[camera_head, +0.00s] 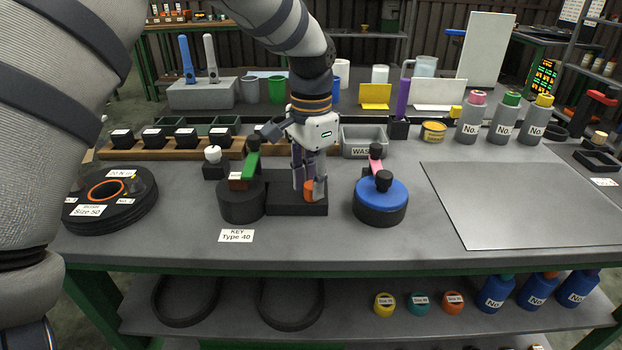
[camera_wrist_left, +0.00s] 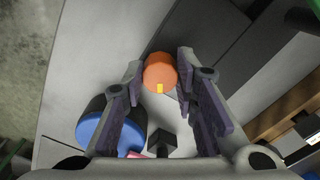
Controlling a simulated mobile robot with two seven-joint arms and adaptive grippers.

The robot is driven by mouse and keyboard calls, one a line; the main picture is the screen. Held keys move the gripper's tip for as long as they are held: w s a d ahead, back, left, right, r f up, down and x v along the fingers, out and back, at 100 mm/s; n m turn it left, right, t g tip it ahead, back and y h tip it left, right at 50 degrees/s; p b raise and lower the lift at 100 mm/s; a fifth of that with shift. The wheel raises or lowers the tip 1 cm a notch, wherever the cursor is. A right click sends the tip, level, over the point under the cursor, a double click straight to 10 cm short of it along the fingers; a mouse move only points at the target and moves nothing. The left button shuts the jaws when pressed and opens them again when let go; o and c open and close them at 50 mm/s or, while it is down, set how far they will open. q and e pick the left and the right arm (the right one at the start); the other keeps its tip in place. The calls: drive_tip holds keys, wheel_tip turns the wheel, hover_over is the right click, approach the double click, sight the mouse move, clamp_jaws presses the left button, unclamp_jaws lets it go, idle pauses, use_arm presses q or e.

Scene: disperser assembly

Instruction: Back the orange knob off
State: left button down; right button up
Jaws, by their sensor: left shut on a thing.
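The orange knob (camera_head: 310,191) sits on a low black block (camera_head: 285,204) in the middle of the table. My left gripper (camera_head: 311,190) comes down from above and is shut on the knob. In the left wrist view the knob (camera_wrist_left: 160,72) lies between the two fingertips (camera_wrist_left: 160,75), with a small yellow mark on its near edge. In the head view the fingers hide part of the knob. My right gripper is in neither view.
A round black fixture with a green handle (camera_head: 252,165) stands left of the block. A blue-topped round fixture (camera_head: 381,192) with a pink handle stands to the right. A grey mat (camera_head: 520,200) lies farther right. Bottles and a WASTE bin (camera_head: 364,142) stand behind.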

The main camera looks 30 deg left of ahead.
use_arm(q)
drive_tip(key=n, duration=0.4)
drive_tip(key=shift+n, duration=0.3)
drive_tip(key=n, duration=0.4)
drive_tip(key=shift+d, duration=0.1)
drive_tip(key=shift+n, duration=0.4)
drive_tip(key=c, duration=1.3)
unclamp_jaws()
wheel_tip(320, 180, up, 12)
